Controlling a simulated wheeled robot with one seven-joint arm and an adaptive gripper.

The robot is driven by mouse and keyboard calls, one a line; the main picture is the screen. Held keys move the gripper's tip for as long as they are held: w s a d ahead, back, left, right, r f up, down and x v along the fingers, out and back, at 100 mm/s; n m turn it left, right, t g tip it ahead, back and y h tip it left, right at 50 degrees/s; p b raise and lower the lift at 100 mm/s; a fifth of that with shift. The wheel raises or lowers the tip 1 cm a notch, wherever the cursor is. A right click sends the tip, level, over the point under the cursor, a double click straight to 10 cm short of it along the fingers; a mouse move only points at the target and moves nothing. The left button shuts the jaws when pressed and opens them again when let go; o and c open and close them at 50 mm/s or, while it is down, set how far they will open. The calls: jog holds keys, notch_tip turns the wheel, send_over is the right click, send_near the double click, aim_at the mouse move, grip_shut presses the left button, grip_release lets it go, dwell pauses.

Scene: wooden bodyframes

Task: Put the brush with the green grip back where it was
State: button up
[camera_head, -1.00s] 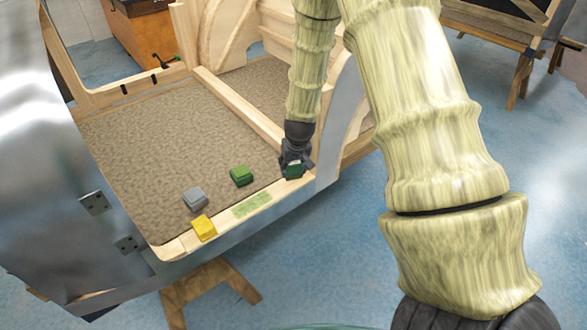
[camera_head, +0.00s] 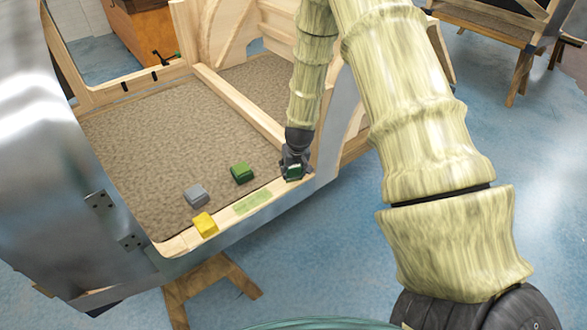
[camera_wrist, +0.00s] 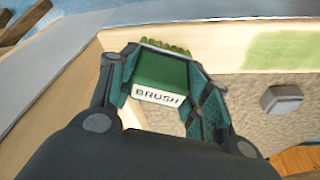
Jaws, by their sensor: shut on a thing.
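My gripper (camera_head: 294,170) is shut on the brush with the green grip (camera_wrist: 160,78). The brush has a white label reading "BRUSH" and a row of green bristles along one edge in the wrist view. The fingers press it from both sides. In the head view it is small and partly hidden by the gripper, at the right end of the wooden sill (camera_head: 283,190). I cannot tell whether the brush touches the sill. A pale green patch (camera_head: 253,202) marks the sill to the left of my gripper; it also shows at the upper right of the wrist view (camera_wrist: 280,50).
A green block (camera_head: 242,173) and a grey block (camera_head: 196,195) lie on the brown carpet (camera_head: 165,140) near the sill. A yellow block (camera_head: 205,224) sits on the sill, left of the green patch. A wooden rail and frame posts stand behind my gripper.

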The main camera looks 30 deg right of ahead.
jog(key=o, duration=1)
jog(key=shift+f, duration=0.1)
jog(key=shift+b+v, duration=0.95)
jog(key=shift+v, duration=5.1)
jog(key=s+a+f+n+g, duration=0.1)
jog(key=s+a+f, duration=0.4)
jog(key=s+f, duration=0.5)
jog(key=s+a+f, duration=0.4)
jog(key=s+f, duration=0.2)
jog(key=s, duration=0.2)
jog(key=s+a+f+n+g, duration=0.1)
jog(key=s+a+f, duration=0.4)
jog(key=s, duration=0.4)
jog(key=s+a+f+n+g+y, duration=0.1)
jog(key=s+a+f, duration=0.4)
jog(key=s, duration=0.3)
jog(key=shift+s+a+f, duration=0.1)
jog(key=shift+s+f, duration=0.1)
jog(key=shift+f, duration=0.25)
jog(key=shift+s+a+f, duration=0.1)
jog(key=shift+s+f, duration=0.1)
jog(key=shift+f, duration=0.25)
